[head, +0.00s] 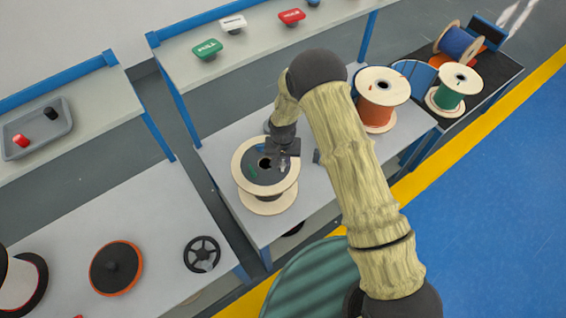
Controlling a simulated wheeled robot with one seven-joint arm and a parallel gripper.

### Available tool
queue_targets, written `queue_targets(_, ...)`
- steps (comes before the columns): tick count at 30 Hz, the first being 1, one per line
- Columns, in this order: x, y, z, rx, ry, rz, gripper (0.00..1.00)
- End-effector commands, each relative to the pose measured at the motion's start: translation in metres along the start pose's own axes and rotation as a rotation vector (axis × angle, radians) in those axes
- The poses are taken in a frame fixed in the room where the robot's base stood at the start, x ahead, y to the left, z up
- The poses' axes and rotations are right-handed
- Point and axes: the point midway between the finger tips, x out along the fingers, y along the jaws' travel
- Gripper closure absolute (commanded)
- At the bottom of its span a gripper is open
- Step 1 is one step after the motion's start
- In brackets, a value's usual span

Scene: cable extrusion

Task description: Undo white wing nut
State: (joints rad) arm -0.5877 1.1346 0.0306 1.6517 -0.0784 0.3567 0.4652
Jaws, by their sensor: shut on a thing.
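My gripper (283,163) points down over the dark top disc (264,178) of a spool with pale wooden flanges (243,184). The spool stands upright on the grey middle table. My gripper is shut on a small part near the disc's dark centre hole. The fingers and wrist mostly hide this part, and I cannot make out its colour or shape for certain. No white wing nut shows clearly at the spool. A small green piece (252,172) lies on the disc, left of my gripper.
An orange spool (376,112) stands right, beyond my arm. Green (447,99) and blue (458,43) spools are at the far right. A shelf behind holds green (207,49), white (232,23) and red (291,16) labelled pieces. A black handwheel (202,254) lies on the left table.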

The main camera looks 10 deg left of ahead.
Motion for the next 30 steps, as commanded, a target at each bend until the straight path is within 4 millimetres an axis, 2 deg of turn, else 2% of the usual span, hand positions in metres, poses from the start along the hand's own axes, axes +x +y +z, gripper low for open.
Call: queue_targets(30,0.0010,0.0020,-0.0013,-0.967,0.001,0.001,1.00)
